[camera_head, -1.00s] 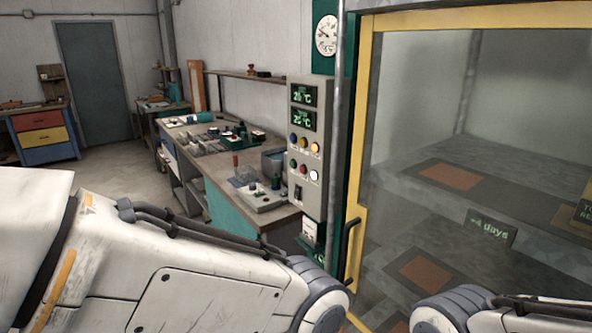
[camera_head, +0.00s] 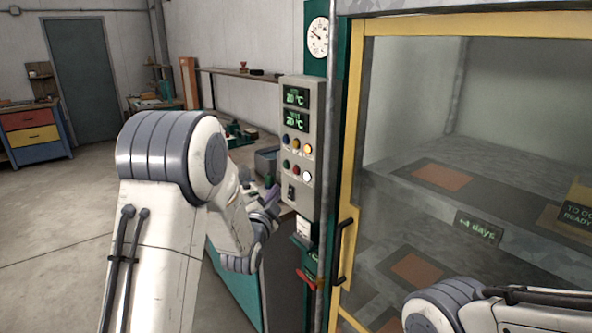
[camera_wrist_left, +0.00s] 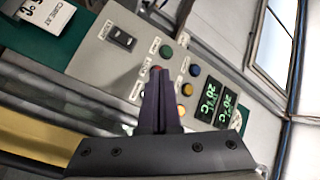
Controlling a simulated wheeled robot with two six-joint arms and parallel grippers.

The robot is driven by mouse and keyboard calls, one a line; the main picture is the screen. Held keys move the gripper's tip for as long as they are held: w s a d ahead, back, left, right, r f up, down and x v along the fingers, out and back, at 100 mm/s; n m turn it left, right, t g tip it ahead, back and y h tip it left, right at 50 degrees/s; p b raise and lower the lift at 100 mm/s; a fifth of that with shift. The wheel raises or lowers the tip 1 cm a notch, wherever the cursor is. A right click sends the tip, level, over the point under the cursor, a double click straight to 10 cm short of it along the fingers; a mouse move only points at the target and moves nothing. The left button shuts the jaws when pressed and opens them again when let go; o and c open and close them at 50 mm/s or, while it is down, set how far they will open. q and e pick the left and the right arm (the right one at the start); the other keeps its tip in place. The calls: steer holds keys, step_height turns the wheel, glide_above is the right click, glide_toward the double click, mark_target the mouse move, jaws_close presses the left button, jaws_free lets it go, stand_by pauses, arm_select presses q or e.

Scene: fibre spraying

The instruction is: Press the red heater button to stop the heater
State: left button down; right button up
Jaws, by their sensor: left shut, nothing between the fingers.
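The grey control panel (camera_head: 298,112) hangs beside the glass-doored cabinet. Its lower row holds a green button, a red button (camera_head: 295,170) and a white button; above it are blue, yellow and orange ones. My left gripper (camera_head: 272,194) is just left of the panel's lower part, partly hidden by my arm. In the left wrist view its dark fingers (camera_wrist_left: 160,75) are together and empty, with their tips over the red button (camera_wrist_left: 155,68). The tips hide part of that button, and I cannot tell if they touch it. My right gripper is out of view.
The cabinet's yellow door frame (camera_head: 357,150) and dark handle (camera_head: 341,250) stand right of the panel. A workbench with tools (camera_head: 240,135) lies behind my left arm. A dark switch (camera_wrist_left: 122,38) sits near the buttons. The floor at left is clear.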

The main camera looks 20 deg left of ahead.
mark_target(296, 170)
arm_select(q)
steer(key=a, duration=0.1)
steer(key=a+r+t, duration=0.1)
steer(key=a, duration=0.1)
steer(key=a+r+t+y, duration=0.1)
steer(key=shift+s+a, duration=0.15)
steer(key=shift+a, duration=0.1)
steer(key=shift+d, duration=0.1)
steer(key=w+d+p, duration=0.1)
steer(key=w+d, duration=0.4)
steer(key=w, duration=0.2)
steer(key=shift+d, duration=0.1)
steer(key=shift+d+f, duration=0.1)
stand_by(1.9)
